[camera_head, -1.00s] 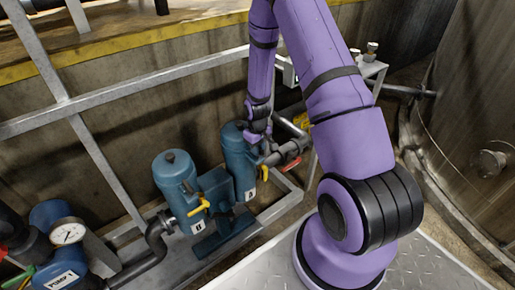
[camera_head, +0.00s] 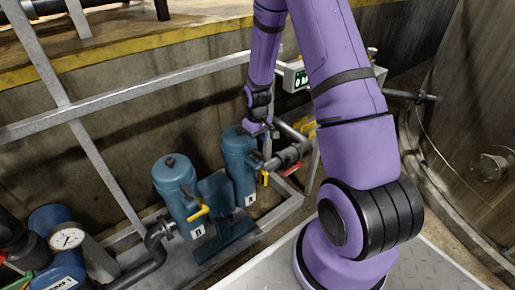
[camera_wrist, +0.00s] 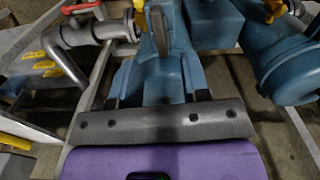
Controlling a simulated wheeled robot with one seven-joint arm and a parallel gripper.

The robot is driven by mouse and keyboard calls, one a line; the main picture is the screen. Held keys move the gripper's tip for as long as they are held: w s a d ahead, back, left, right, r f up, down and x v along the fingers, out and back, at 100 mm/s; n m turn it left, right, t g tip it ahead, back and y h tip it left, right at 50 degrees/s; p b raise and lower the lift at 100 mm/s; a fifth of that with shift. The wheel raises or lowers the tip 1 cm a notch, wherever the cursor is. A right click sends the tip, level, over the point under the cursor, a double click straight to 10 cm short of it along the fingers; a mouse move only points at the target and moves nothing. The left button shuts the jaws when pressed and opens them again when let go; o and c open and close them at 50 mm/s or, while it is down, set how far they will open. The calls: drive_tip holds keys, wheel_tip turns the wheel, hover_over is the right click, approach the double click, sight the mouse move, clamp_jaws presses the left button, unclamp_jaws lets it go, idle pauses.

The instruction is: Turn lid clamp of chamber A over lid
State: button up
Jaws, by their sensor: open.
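Chamber A (camera_head: 240,172) is the right one of two blue upright vessels. Its lid is partly hidden by my gripper in the head view. My gripper (camera_head: 259,130) is at the top right of chamber A. In the wrist view my gripper (camera_wrist: 157,88) is open, its two dark fingers apart over blue vessel parts (camera_wrist: 152,72). A grey-brown upright lever (camera_wrist: 160,30) stands just beyond the gap between the fingers; it looks like the lid clamp, but I cannot be sure. I cannot tell whether a finger touches anything.
Chamber B (camera_head: 175,180) stands to the left, with a yellow handle (camera_head: 199,212) below. A grey pipe with a red-handled valve (camera_wrist: 88,30) runs beside chamber A. A grey rail (camera_head: 130,98) crosses behind. A pump with a gauge (camera_head: 66,236) is at the lower left.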

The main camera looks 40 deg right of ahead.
drive_tip(key=shift+r, duration=2.05)
wheel_tip(320, 180, up, 14)
drive_tip(key=t, duration=0.1)
hover_over(258, 152)
drive_tip(key=s+a, duration=0.2)
drive_tip(key=a, duration=0.2)
drive_tip(key=s+a+r+t, duration=0.25)
drive_tip(key=s+r, duration=0.25)
drive_tip(key=r, duration=0.5)
drive_tip(key=s+a+r+t, duration=0.1)
drive_tip(key=s+a+r, duration=0.2)
drive_tip(key=s, duration=0.6)
drive_tip(key=s+a+r+m, duration=0.1)
drive_tip(key=s+a+r, duration=0.2)
drive_tip(key=s+r, duration=0.5)
drive_tip(key=shift+s+a+r+t, duration=0.3)
drive_tip(key=shift+s+t, duration=0.05)
drive_tip(key=shift+s, duration=0.65)
